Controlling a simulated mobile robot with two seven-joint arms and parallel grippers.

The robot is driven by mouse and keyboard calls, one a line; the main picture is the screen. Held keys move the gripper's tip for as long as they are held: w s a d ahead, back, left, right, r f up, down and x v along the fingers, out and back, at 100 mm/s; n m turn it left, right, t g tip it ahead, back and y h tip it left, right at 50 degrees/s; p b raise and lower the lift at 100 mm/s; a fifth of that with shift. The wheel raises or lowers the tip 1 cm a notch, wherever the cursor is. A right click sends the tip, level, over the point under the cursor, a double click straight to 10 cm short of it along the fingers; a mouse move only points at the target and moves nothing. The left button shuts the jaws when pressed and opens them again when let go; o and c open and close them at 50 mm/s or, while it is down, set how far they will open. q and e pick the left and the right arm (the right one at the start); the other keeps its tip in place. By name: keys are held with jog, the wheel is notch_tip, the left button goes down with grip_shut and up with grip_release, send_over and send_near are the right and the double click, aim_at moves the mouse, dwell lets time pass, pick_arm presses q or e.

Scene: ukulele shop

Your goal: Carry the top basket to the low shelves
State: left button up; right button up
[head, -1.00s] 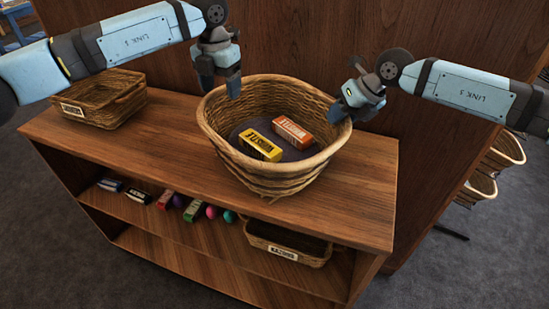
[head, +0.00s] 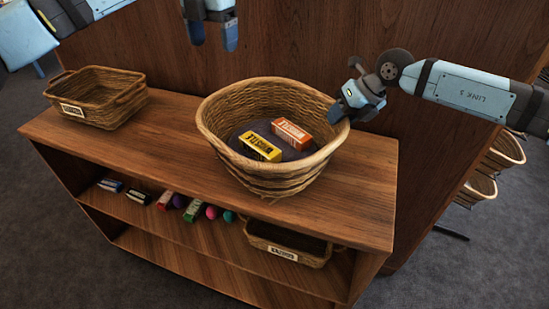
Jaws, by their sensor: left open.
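A large round wicker basket (head: 270,180) stands on the top of the wooden low shelves (head: 140,140). A yellow box (head: 260,147) and an orange box (head: 292,134) lie inside it on a dark lining. My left gripper (head: 212,30) is open and empty, raised above and behind the basket's left side, clear of the rim. My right gripper (head: 340,112) is at the basket's right rim and appears to touch it. Its fingertips are hidden, so I cannot see whether it grips the rim.
A labelled rectangular basket (head: 98,97) sits at the top's left end. A wooden panel (head: 300,40) rises behind. More baskets (head: 480,188) hang at right.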

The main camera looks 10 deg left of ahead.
dwell(0.3)
jog(key=o, duration=0.8)
jog(key=v, duration=1.2)
